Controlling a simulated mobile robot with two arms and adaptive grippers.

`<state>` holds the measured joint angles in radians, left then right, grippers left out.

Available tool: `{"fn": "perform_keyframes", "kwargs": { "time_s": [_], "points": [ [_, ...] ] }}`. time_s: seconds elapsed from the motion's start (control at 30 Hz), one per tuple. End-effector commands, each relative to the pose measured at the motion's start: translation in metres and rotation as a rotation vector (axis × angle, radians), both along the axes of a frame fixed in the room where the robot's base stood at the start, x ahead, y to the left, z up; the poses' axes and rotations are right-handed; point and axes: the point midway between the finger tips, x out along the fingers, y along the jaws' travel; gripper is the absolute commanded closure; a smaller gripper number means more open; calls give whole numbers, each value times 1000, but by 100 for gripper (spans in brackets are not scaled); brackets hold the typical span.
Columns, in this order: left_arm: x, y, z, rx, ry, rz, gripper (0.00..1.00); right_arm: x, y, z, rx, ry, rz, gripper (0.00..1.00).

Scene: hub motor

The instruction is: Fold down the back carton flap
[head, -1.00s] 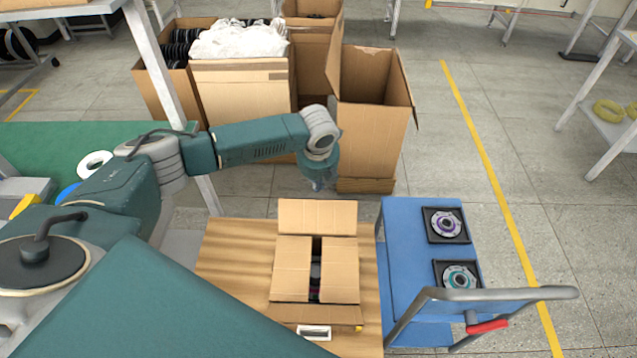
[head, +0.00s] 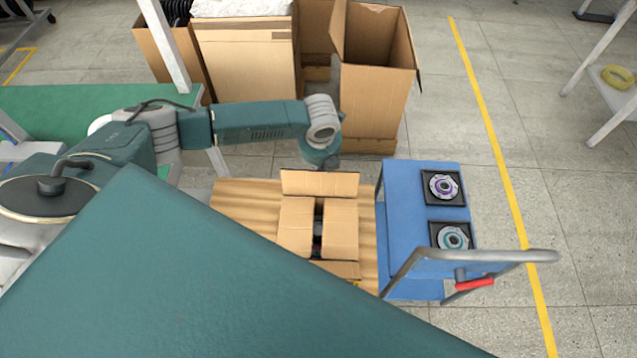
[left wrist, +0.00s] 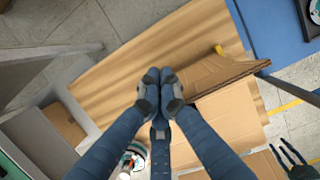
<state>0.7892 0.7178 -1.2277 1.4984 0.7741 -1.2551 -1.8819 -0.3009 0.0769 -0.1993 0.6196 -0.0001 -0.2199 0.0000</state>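The brown carton (head: 318,240) stands on a wooden tabletop. Its back flap (head: 320,184) stands up at the far side. Its left flap (head: 296,226) and right flap (head: 341,230) lie folded inward, with a narrow dark gap between them. The front flap (head: 338,269) sticks outward. My left arm reaches over from the left, and its wrist is just behind the back flap, which hides the fingers in the head view. In the left wrist view my left gripper (left wrist: 160,90) has its fingertips together with nothing seen between them, beside the carton cardboard (left wrist: 230,112).
A blue cart (head: 405,215) with two motor parts on black trays stands close on the right. Tall open cartons (head: 375,90) stand behind. Bare wooden tabletop (head: 236,205) shows left of the carton. A green bench (head: 60,98) is at the left.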

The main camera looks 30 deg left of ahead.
Motion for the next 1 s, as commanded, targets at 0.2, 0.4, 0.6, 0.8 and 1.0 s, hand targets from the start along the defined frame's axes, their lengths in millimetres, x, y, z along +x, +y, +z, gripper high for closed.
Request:
{"fn": "perform_keyframes", "kwargs": {
  "time_s": [0.2, 0.4, 0.6, 0.8, 1.0],
  "points": [
    [-12, -7, 4, 0, -5, 0, 100, 1, 0, 15, 0, -2, 1, 60],
    [-25, -13, 5, -1, -5, 0, 100, 1, -1, 27, -1, -2, 1, 60],
    [-37, -19, 5, -1, -6, 0, 100, 2, -3, 36, -3, -3, 2, 60],
    [-49, -25, 5, -1, -6, 0, 100, 2, -4, 47, -4, -2, 3, 60],
    [-62, -31, 4, -1, -6, 0, 100, 2, -4, 56, -4, -2, 3, 60]
  ]
}}
